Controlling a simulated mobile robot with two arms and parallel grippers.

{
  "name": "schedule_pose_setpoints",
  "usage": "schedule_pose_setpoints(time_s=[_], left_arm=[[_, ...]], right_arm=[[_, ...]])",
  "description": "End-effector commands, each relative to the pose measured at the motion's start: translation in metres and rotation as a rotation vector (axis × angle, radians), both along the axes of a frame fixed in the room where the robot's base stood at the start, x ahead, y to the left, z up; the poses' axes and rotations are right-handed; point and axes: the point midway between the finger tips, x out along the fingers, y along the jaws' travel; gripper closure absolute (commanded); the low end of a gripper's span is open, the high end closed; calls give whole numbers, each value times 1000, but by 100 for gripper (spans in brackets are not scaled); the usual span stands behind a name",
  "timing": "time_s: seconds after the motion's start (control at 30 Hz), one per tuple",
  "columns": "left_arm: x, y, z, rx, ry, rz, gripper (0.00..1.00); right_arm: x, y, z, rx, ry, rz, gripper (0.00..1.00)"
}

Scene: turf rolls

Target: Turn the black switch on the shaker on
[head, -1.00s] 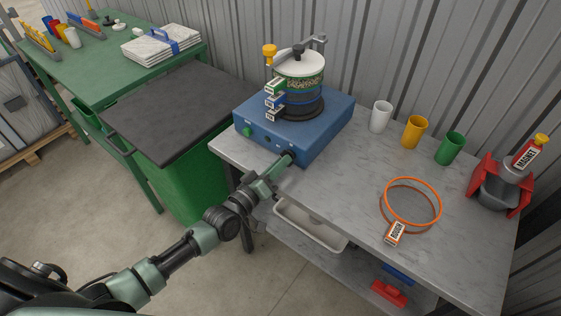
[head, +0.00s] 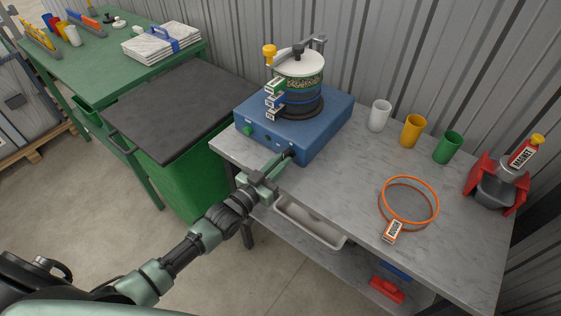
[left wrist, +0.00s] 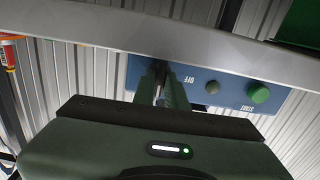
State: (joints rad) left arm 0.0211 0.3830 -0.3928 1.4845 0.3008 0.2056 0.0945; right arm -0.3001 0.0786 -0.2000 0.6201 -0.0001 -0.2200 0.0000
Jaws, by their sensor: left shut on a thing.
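The blue shaker (head: 315,138) stands on the grey table, with a stack of sieves (head: 298,85) clamped on top. My left gripper (head: 287,156) reaches the right end of its front panel. Its fingers are shut on the black switch (head: 290,152), which is mostly hidden between them. In the left wrist view the fingers (left wrist: 163,88) meet the blue panel (left wrist: 234,88) beside an upside-down OFF label. A small dark round part (left wrist: 212,87) and a green START button (left wrist: 259,93) sit to the right there. My right gripper is not in view.
The grey table (head: 335,185) also holds white (head: 379,115), yellow (head: 412,131) and green (head: 447,147) cups, an orange ring (head: 409,204) and a red-and-grey holder (head: 495,187). A white tray (head: 308,223) hangs below the table's front edge. A green bin (head: 190,175) with a dark lid stands left.

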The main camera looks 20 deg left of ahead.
Motion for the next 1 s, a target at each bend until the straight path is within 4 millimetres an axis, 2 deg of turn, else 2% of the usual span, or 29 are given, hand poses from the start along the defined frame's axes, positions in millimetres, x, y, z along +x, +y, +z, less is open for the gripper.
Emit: schedule_pose_setpoints(time_s=[0.6,0.63,0.7,1.0], left_arm=[[-1,0,-3,45,-10,0,100],[-1,0,-3,45,-10,0,85],[-1,0,-2,44,-11,0,65],[-1,0,-1,42,-13,0,65]], right_arm=[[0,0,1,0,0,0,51],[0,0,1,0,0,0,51],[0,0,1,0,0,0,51],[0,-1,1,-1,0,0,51]])
